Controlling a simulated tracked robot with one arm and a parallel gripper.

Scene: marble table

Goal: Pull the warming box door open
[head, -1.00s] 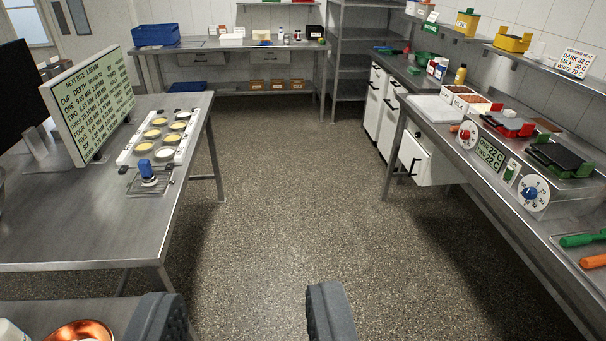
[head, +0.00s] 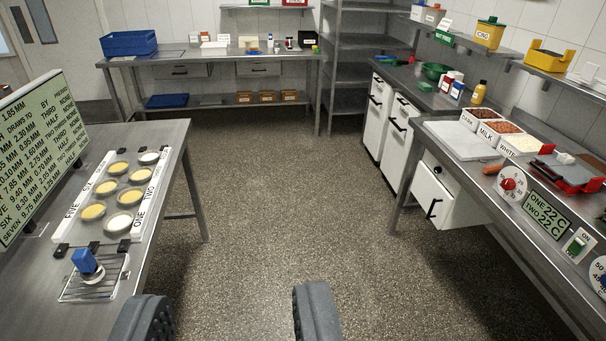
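A white box (head: 457,194) hangs under the right-hand steel bench, its front door (head: 432,196) facing the aisle and bearing a black handle (head: 433,209). The door looks shut, and no label on the box is readable. It seems to be the warming box, though I cannot be sure. My gripper (head: 230,300) is at the bottom of the view, its two dark fingers wide apart with only floor between them. It is well short of the box, to its left and nearer the camera.
The speckled aisle floor (head: 290,190) is clear. On the left, a steel table (head: 165,250) carries a tray of cups and a sign (head: 32,165). White cabinets (head: 383,125) with black handles stand beyond the box. The right bench (head: 460,155) and its leg (head: 402,200) border the aisle.

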